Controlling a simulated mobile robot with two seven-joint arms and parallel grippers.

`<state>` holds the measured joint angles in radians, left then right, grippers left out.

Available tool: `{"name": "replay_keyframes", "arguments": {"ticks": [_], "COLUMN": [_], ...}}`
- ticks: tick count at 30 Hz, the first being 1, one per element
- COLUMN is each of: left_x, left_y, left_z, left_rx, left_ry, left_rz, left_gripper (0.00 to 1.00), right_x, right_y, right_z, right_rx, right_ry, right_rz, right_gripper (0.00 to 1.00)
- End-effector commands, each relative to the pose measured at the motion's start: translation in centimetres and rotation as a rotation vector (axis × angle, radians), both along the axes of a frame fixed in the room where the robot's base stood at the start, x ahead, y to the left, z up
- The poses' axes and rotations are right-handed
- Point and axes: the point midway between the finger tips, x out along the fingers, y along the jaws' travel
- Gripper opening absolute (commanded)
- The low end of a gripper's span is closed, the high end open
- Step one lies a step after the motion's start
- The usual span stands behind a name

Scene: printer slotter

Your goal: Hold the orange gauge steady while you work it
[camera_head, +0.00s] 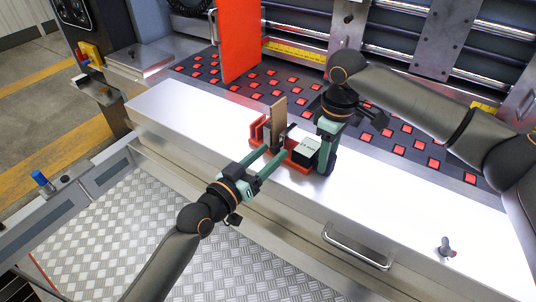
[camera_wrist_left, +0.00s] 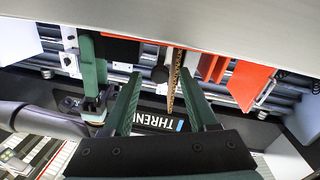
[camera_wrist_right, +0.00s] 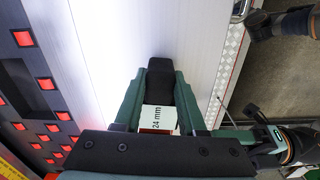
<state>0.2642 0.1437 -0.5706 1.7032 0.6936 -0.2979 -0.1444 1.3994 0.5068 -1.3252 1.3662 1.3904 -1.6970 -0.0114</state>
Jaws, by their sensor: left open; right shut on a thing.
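The orange gauge (camera_head: 256,131) sits on the pale bench top in the head view, with a brown board (camera_head: 278,118) standing upright at it. My right gripper (camera_head: 322,150) is shut on a dark block with a pale top (camera_head: 305,151) at the gauge's right end. That top reads "24 mm" in the right wrist view (camera_wrist_right: 158,118). The grippers partly hide the gauge.
A large orange panel (camera_head: 240,45) stands behind the gauge. A dark bed with red squares (camera_head: 410,143) runs behind the bench top (camera_head: 170,103). A drawer handle (camera_head: 356,247) is on the front, and a small knob (camera_head: 446,247) stands at the right. Bare bench lies either side.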

Motion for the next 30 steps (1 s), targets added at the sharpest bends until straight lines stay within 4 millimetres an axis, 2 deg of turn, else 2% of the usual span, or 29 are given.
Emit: {"name": "replay_keyframes", "arguments": {"ticks": [7, 22, 30], "left_x": [0.02, 0.01, 0.84], "left_y": [-0.03, -0.01, 0.91], "left_z": [0.00, -0.01, -0.02], "left_rx": [0.000, 0.000, 0.006], "left_ry": [0.000, 0.000, -0.003], "left_rz": [0.000, 0.000, -0.001], "left_gripper": [0.58, 0.02, 0.00], "right_x": [0.03, 0.03, 0.04], "right_y": [0.01, 0.01, -0.01], "right_z": [0.06, 0.06, 0.07], "right_rx": [0.001, 0.001, 0.000], "right_ry": [-0.002, -0.002, -0.001], "right_rz": [-0.001, -0.001, 0.000], "right_gripper": [0.00, 0.00, 0.00]}}
